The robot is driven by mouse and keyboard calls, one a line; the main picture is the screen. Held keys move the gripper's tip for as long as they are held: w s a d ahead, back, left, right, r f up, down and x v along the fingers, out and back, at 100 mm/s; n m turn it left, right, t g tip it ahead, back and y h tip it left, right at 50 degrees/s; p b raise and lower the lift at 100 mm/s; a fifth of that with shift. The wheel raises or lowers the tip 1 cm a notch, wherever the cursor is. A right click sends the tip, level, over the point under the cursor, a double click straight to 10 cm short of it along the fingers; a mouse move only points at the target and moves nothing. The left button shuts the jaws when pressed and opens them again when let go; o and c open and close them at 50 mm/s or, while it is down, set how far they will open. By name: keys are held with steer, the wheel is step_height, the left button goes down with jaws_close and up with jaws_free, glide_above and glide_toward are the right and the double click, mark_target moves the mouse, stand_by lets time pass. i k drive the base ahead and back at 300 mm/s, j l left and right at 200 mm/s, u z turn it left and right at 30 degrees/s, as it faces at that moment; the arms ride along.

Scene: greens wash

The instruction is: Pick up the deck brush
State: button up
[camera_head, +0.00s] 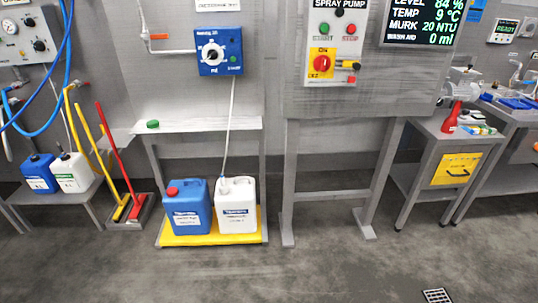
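Long-handled floor tools lean on the wall at the left, their heads low on the floor. One has a red handle (116,145). At least one has a yellow handle (92,138), which runs down to a yellow head (120,211). The heads are close together by a grey tray or pan, and small in the picture. I cannot tell for sure which tool is the deck brush. My gripper and arm are not in view.
Left of the tools, a low bench carries a blue jug (39,173) and a white jug (74,172). To their right, another blue jug (188,206) and white jug (237,205) stand on a yellow tray (210,240). The floor in front is clear, with a drain grate (437,296).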

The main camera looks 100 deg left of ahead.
mark_target(136, 214)
steer(key=u, duration=4.05)
steer(key=i+j, duration=0.1)
steer(key=i, duration=0.25)
steer(key=i+j+z, duration=0.15)
steer(key=i, duration=0.25)
